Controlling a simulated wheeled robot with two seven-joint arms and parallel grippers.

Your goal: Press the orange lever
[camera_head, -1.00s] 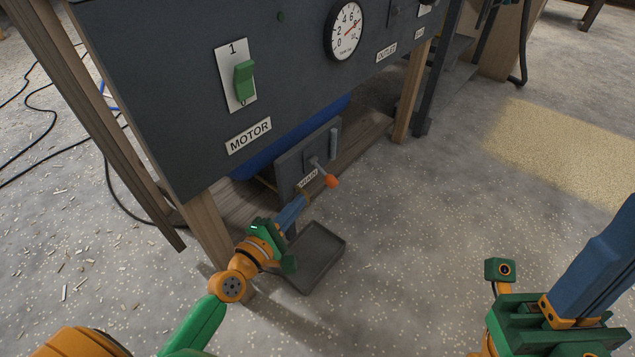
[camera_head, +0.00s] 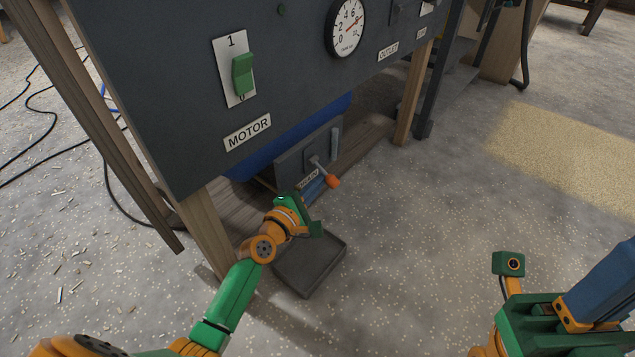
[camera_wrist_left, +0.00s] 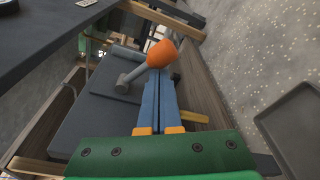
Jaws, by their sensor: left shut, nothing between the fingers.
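The orange lever (camera_head: 333,181) is a grey rod with an orange knob, sticking out of a small dark panel labelled DRAIN below the big board. In the left wrist view the orange knob (camera_wrist_left: 162,53) sits at the tips of my left gripper's blue fingers. My left gripper (camera_head: 318,186) is shut and empty, close to the knob; I cannot tell whether it touches. The right gripper (camera_head: 605,285) shows at the lower right, its fingertips outside the picture.
A dark board carries a green MOTOR switch (camera_head: 243,74) and a gauge (camera_head: 347,27). A dark tray (camera_head: 308,265) lies on the floor under my left wrist. Wooden legs (camera_head: 205,235) stand at the sides.

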